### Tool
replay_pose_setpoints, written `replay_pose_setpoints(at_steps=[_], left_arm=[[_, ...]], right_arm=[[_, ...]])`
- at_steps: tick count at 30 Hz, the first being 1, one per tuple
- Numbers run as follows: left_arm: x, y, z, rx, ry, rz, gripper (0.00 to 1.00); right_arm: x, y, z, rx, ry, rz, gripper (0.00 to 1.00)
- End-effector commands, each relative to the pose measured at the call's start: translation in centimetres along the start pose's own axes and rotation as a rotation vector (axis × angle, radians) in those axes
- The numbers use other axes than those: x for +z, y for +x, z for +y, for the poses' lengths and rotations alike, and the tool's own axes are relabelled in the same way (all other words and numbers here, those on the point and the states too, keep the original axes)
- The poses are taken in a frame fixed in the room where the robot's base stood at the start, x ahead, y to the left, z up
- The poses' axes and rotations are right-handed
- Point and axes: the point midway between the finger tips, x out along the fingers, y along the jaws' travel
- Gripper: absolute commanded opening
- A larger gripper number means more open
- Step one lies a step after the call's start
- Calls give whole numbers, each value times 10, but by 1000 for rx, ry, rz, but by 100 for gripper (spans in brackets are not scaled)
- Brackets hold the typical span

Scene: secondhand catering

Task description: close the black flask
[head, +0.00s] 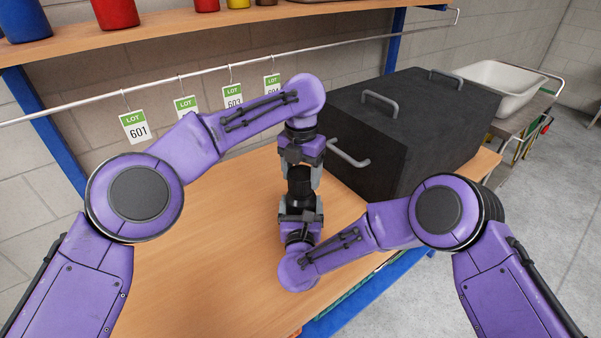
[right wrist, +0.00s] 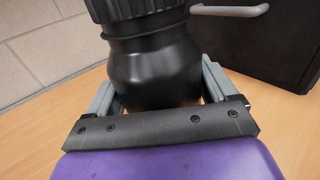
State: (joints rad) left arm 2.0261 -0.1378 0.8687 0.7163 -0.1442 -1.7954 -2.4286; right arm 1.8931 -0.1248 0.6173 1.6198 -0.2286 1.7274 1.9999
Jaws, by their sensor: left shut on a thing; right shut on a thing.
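The black flask (head: 299,190) stands upright on the wooden table between my two grippers. Its smooth rounded body (right wrist: 155,65) fills the middle of the right wrist view. A ribbed black lid (right wrist: 135,9) sits at its top, cut off by the frame edge; I cannot tell how tight it is. My left gripper (head: 301,175) points down from above and is shut on the lid (head: 299,172). My right gripper (head: 300,203) reaches in from the near side and is shut on the flask body, one finger on each side.
A large dark box with grey handles (head: 400,130) stands right of the flask, close to my left gripper. Lot tags hang from a rail (head: 210,72) behind, below a shelf (head: 200,25) with coloured pots. The table (head: 205,265) is clear at left and front.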

Motion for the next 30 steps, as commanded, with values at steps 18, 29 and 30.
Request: replay_pose_setpoints(at_steps=[18, 29, 30], left_arm=[[0, -1, -2, -2, 589, -4, 71], [0, -2, -2, 0, 587, -2, 93], [0, -5, -2, 0, 587, -2, 93]], right_arm=[[-2, -1, 1, 5, -3, 4, 0], [-2, -1, 1, 3, -2, 4, 0], [-2, -1, 1, 3, -2, 3, 0]])
